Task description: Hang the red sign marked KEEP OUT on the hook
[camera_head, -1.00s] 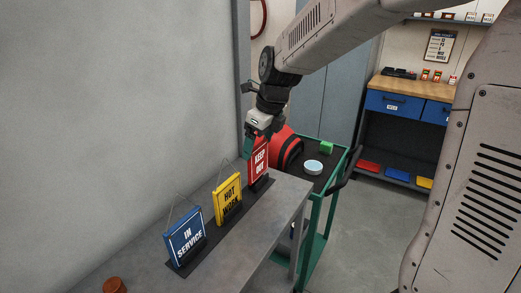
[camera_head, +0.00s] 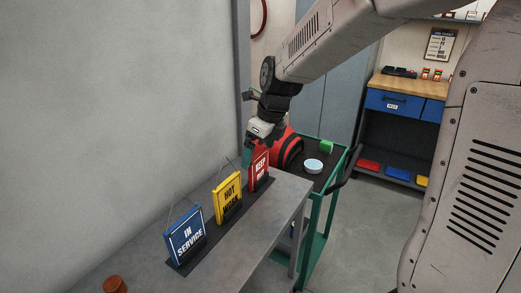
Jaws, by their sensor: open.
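The red KEEP OUT sign (camera_head: 259,172) stands at the far end of a dark rack (camera_head: 186,265) on the grey table. A yellow HOT WORK sign (camera_head: 228,199) and a blue IN SERVICE sign (camera_head: 186,235) stand nearer in the same rack, each with a thin wire hanger. My gripper (camera_head: 249,153) is open at the upper left of the red sign, pointing down. I cannot tell whether its fingers touch the sign or its hanger. The red sign's hanger is hidden. I cannot make out the hook.
A green cart (camera_head: 327,190) behind the table carries a red and black object (camera_head: 287,150), a light blue round dish (camera_head: 313,166) and a green block (camera_head: 326,147). A brown cup-like object (camera_head: 114,285) is at the table's near left. The grey wall (camera_head: 120,110) rises close along the left.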

